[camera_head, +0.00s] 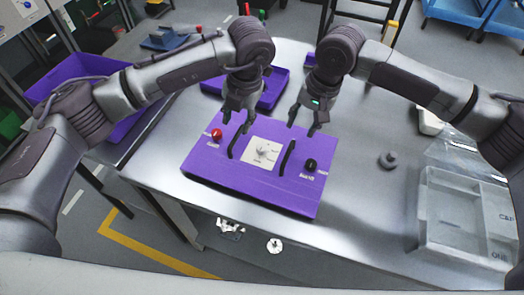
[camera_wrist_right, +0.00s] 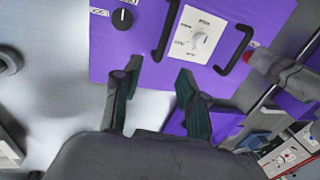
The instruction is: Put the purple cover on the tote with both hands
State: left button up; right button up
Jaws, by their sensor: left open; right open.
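The purple cover (camera_head: 240,186) lies flat on the metal table, with two black bar handles, a white dial plate, a red knob and a black knob on top. It also shows in the right wrist view (camera_wrist_right: 130,55). Behind it stands a purple tote (camera_head: 283,78), partly hidden by my grippers. My left gripper (camera_head: 237,118) is open above the cover's far edge, near the left handle (camera_head: 240,141). My right gripper (camera_head: 303,122) is open near the right handle (camera_head: 286,158); in its wrist view that handle (camera_wrist_right: 168,30) lies beyond the fingertips. Both grippers look empty.
A larger purple bin (camera_head: 80,80) stands at the left, beside the table. Small metal parts show below the table's front edge.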

aim_at(234, 140)
pick_arm(q)
jog(key=f, duration=0.3)
jog(key=a+f, duration=0.1)
jog(key=f, duration=0.2)
jog(key=a+f, duration=0.1)
jog(key=f, duration=0.2)
jog(key=shift+w+f, duration=0.15)
jog(key=shift+w, duration=0.05)
pick_arm(e)
jog(key=f, duration=0.3)
jog(key=a+f, duration=0.1)
jog(key=f, duration=0.2)
jog(key=a+f, duration=0.1)
jog(key=f, duration=0.2)
jog(key=shift+w+f, duration=0.15)
jog(key=shift+w, duration=0.05)
pick_arm(q)
jog(key=shift+d, duration=0.1)
grip_shut()
pick_arm(e)
jog(key=shift+d, duration=0.1)
grip_shut()
